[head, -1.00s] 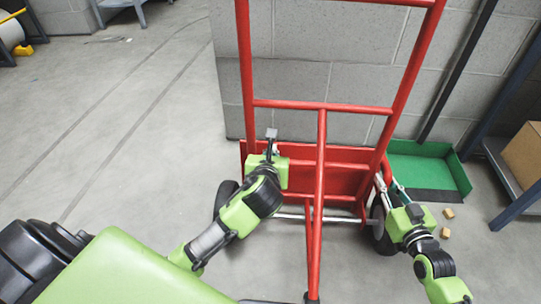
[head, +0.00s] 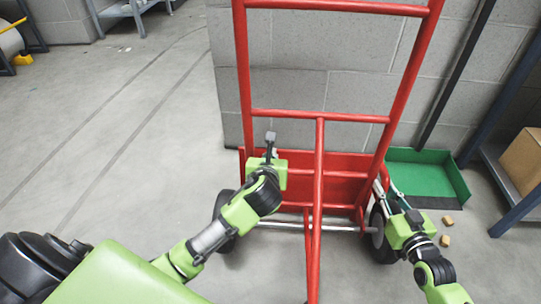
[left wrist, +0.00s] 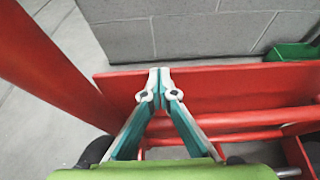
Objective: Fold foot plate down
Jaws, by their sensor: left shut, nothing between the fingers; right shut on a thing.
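A red hand truck (head: 319,200) stands upright in front of me. Its wide red foot plate (head: 345,168) is behind the lower frame and looks raised, its broad face towards me. My left gripper (head: 271,152) is at the plate's left part, just inside the left rail. In the left wrist view its fingertips (left wrist: 160,75) are shut and empty, overlapping the plate (left wrist: 230,88) near its upper edge; contact cannot be told. My right gripper (head: 382,188) is shut at the plate's right edge, beside the right rail and wheel; the exact grip is partly hidden.
A grey block wall (head: 300,85) stands close behind the truck. A green tray (head: 425,175) lies on the floor at the right, with small tan blocks (head: 446,240) near it. A shelf with a cardboard box (head: 525,160) is at the far right.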

